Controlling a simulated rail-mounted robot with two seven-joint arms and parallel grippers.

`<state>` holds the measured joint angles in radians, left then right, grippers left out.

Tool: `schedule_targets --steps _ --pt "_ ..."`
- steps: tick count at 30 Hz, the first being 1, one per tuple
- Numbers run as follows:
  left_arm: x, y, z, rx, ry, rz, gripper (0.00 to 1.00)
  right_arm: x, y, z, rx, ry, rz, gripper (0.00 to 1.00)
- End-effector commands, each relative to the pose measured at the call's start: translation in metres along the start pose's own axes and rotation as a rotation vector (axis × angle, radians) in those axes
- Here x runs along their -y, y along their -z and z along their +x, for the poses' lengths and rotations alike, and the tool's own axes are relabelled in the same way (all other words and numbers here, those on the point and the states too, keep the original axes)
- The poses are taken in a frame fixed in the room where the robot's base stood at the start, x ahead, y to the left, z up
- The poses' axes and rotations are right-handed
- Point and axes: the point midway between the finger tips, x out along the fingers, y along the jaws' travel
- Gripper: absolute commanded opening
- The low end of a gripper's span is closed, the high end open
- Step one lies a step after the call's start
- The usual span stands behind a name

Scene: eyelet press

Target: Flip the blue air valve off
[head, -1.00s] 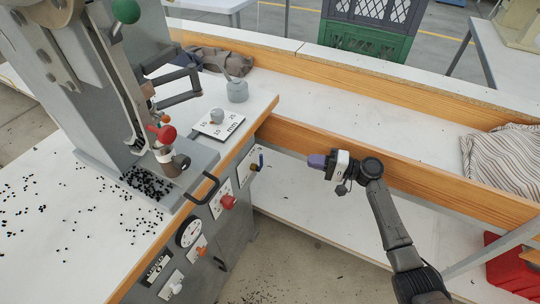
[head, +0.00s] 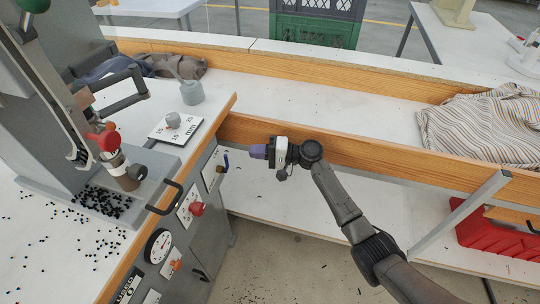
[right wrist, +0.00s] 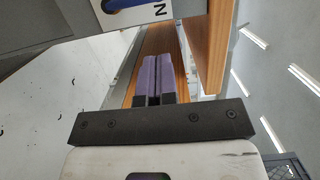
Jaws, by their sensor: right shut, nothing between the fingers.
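The blue air valve (head: 226,161) is a small blue lever on a brass body, mounted on a white plate on the side of the grey press cabinet. The lever stands roughly upright in the head view. In the right wrist view, part of the white plate (right wrist: 165,13) with a letter N and a blue piece (right wrist: 122,4) show at the top edge, cut off. My right gripper (head: 252,151) has purple fingers, shut and empty, a short way right of the lever, seemingly apart from it. Its fingers also show in the right wrist view (right wrist: 152,80). My left gripper is out of view.
A red knob (head: 196,209), a round gauge (head: 158,246) and a black handle (head: 165,198) sit on the cabinet around the valve. A wooden bench rail (head: 350,158) runs close behind my right gripper. A red bin (head: 490,238) stands at the right.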

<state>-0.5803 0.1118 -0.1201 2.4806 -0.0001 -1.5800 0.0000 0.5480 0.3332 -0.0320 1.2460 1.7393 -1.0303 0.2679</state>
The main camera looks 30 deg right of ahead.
Motion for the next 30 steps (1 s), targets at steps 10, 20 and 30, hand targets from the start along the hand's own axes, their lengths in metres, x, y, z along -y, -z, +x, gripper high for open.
schedule_targets --steps 10,20,30 --pt "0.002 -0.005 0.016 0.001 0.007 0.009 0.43 -0.002 -0.018 0.043 0.001 0.0 -0.001 0.0" --pt "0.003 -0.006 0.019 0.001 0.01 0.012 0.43 0.0 -0.028 0.054 -0.001 -0.001 -0.001 0.0" --pt "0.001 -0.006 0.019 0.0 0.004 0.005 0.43 0.0 -0.028 0.054 0.0 -0.001 -0.001 0.0"
